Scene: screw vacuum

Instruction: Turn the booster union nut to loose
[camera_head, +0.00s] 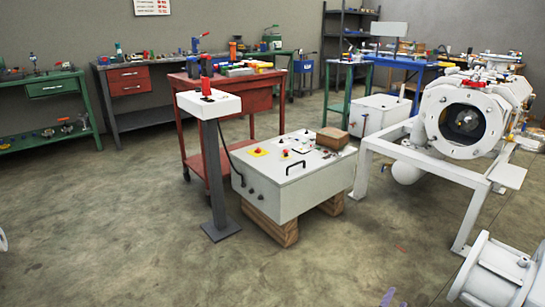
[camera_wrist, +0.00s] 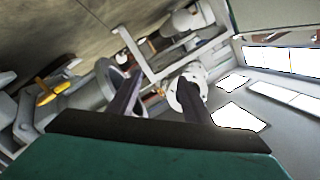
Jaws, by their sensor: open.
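I cannot pick out the booster union nut for certain in either view. In the head view, a white vacuum machine (camera_head: 468,118) with a large round flanged opening stands on a white frame at the right. In the wrist view, my gripper (camera_wrist: 160,84) shows two dark fingers set apart, with nothing seen held between them. White pipework and a round white flange (camera_wrist: 196,76) show beyond the fingers, the right finger overlapping the flange. A yellow-orange lever or fitting (camera_wrist: 48,95) shows at the left. My gripper is not clearly seen in the head view.
A grey control box (camera_head: 290,185) on wooden blocks stands mid-floor beside a white-topped post (camera_head: 213,150) and a red cart (camera_head: 257,98). Another white flanged body (camera_head: 495,280) is at the lower right. Benches line the back wall. The front left floor is mostly clear.

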